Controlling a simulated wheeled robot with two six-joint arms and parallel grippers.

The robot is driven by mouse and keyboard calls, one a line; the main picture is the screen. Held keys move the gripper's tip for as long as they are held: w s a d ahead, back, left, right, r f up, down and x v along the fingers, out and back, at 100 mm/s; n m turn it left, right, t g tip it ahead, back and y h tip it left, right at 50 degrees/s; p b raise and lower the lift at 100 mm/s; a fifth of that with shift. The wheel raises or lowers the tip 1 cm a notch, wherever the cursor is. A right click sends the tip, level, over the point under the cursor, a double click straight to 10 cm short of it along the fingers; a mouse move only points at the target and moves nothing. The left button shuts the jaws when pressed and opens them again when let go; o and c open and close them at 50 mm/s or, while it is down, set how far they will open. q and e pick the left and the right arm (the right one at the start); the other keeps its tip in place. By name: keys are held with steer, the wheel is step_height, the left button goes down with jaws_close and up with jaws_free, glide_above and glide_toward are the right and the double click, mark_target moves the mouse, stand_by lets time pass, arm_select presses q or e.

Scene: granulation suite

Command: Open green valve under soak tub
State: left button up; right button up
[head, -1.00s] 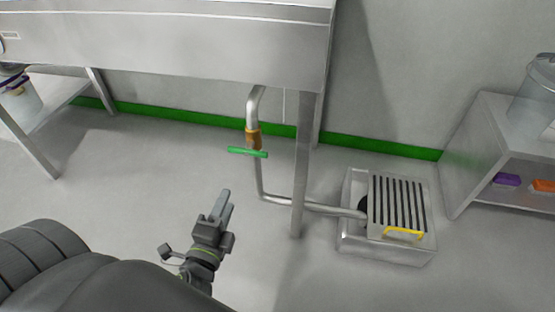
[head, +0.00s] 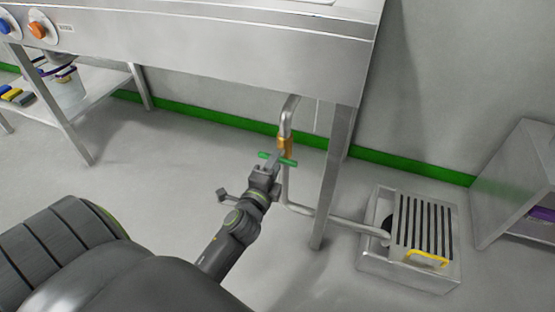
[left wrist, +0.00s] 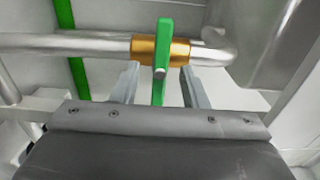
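The green valve handle (head: 290,161) sits across the brass valve body (head: 285,146) on the steel drain pipe (head: 287,180) under the soak tub (head: 230,50). My left gripper (head: 271,158) is at the handle and hides part of it. In the left wrist view the green handle (left wrist: 164,45) crosses the brass body (left wrist: 178,51), at right angles to the pipe (left wrist: 75,44). The fingers of my left gripper (left wrist: 159,85) are apart, one on each side of the handle, with gaps visible. My right gripper is not in view.
A tub leg (head: 330,190) stands just right of the pipe. The pipe runs down to a floor drain box (head: 372,268) with a slotted grate (head: 425,225) and yellow handle (head: 428,258). A shelf with a bucket (head: 68,92) is at the left.

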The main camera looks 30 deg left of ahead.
arm_select(q)
steer(key=shift+x, duration=1.35)
steer(key=shift+c, duration=0.3)
jaws_close()
